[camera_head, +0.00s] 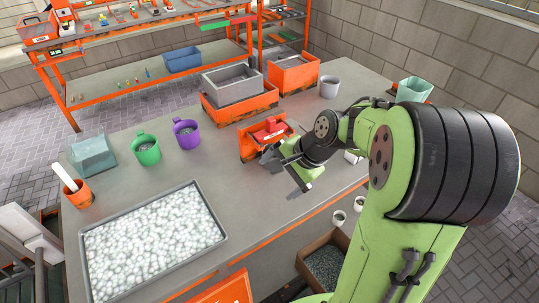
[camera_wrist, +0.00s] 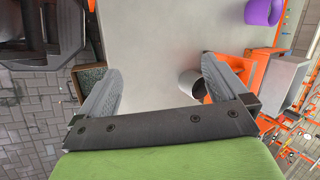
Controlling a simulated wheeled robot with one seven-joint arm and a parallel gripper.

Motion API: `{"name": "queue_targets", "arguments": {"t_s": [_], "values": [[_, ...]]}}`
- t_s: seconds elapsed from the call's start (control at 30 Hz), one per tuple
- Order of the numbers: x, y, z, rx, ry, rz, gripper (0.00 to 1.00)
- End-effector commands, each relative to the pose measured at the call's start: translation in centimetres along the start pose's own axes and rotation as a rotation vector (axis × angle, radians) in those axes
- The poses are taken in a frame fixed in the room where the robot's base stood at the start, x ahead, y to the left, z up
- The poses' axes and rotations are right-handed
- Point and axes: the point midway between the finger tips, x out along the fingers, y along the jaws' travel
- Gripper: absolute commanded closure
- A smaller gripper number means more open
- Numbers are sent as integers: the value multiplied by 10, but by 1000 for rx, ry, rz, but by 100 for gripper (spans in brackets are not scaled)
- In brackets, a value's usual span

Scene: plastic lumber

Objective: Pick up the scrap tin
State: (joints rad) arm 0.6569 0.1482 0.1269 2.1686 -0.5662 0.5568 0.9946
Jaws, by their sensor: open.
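No object is clearly marked as the scrap tin. In the wrist view a pale, round tin with a dark inside (camera_wrist: 190,83) stands on the bench, partly hidden behind the right finger. In the head view a small white container (camera_head: 352,157) shows beside my arm, mostly hidden by it; I cannot tell if it is the same one. My gripper (camera_head: 284,170) hangs over the bench in front of the small orange bin.
The orange bin (camera_head: 247,146) holds red things. A grey tub (camera_head: 232,85), a grey pot (camera_head: 329,86), a purple mug (camera_head: 187,136) and a green mug (camera_head: 146,151) stand on the bench. A wide tray (camera_head: 88,240) of pale pellets fills the front left. The bench centre is clear.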

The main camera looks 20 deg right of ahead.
Motion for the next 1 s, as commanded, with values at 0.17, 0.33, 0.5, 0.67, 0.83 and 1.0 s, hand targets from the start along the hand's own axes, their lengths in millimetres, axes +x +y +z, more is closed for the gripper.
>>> {"name": "queue_targets", "arguments": {"t_s": [0.17, 0.33, 0.5, 0.67, 0.83, 1.0], "values": [[43, 12, -76, 559, -175, -177, 0], [60, 36, -143, 1070, -383, -387, 0], [60, 50, -172, 1300, -504, -495, 0], [81, 35, -171, 1312, -516, -497, 0], [117, 9, -168, 1311, -513, -495, 0], [140, -10, -166, 1311, -511, -496, 0]]}}
